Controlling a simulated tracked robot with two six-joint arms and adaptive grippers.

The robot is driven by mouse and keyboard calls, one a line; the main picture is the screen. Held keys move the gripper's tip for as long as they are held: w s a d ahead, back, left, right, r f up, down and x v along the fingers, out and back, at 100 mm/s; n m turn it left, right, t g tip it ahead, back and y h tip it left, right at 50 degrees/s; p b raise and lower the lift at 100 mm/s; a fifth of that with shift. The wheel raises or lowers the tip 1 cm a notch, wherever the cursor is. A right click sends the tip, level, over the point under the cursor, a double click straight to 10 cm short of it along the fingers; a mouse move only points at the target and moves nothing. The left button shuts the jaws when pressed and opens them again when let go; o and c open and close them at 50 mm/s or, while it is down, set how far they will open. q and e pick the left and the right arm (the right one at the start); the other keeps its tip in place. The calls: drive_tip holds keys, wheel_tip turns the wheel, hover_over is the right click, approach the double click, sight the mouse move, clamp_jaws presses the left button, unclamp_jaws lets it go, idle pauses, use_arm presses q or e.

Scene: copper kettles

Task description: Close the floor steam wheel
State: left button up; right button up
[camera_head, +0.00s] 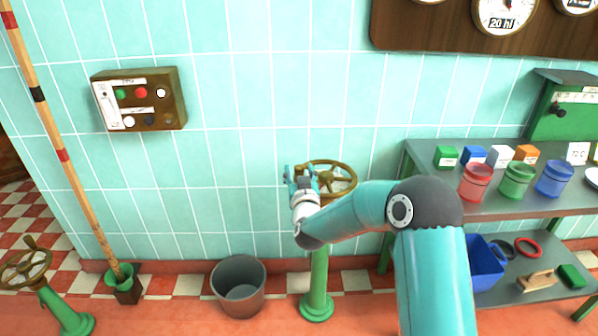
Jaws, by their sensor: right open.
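A brass handwheel (343,168) stands on a green floor pedestal (318,280) in the middle of the view, close to the tiled wall. A second brass wheel (22,268) on a green pedestal stands at the lower left. I cannot tell from the picture which of them is the steam wheel. My right gripper (298,170) is at the left side of the middle wheel, with its fingers apart. My wrist and arm hide part of that wheel and its stem. I cannot tell whether the fingers touch the rim. My left gripper is not in view.
A grey bucket (239,284) stands left of the middle pedestal. A striped pole (68,160) leans in a green holder. A metal shelf (468,205) at the right bears cups and small boxes. A control box (139,99) hangs on the wall.

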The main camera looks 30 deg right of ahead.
drive_tip(key=shift+w+d, duration=0.2)
drive_tip(key=shift+w, duration=0.2)
clamp_jaws()
